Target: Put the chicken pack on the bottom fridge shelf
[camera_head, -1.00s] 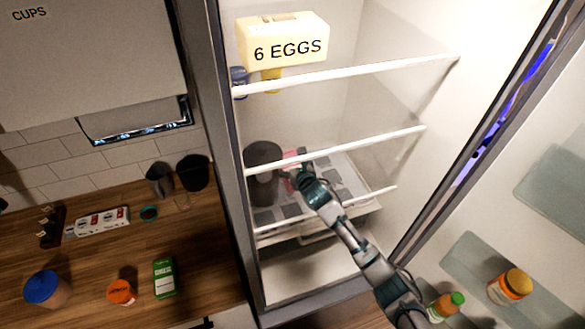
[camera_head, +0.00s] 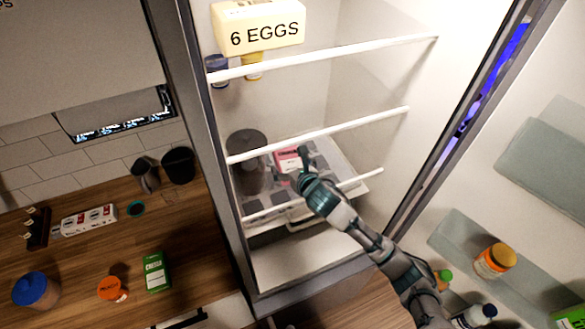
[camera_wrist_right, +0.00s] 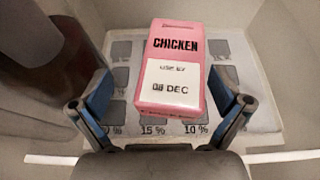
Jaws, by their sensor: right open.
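The chicken pack (camera_head: 287,160) is a pink box with a white label, inside the open fridge. In the right wrist view the chicken pack (camera_wrist_right: 178,72) lies face up on a pale surface with grey squares and percent marks. That surface is the lowest shelf (camera_head: 345,170) I can see, above the fridge floor. My right gripper (camera_head: 303,160) reaches in just right of the pack. In the wrist view its open fingers (camera_wrist_right: 168,100) stand apart around the pack's near end, with gaps visible at both sides. My left gripper is not in view.
A dark cylindrical container (camera_head: 246,160) stands left of the pack. An egg box (camera_head: 258,28) is on the upper shelf. Shelf front bars (camera_head: 320,135) cross above my arm. The open door holds bottles (camera_head: 494,261). The fridge floor (camera_head: 300,262) is clear.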

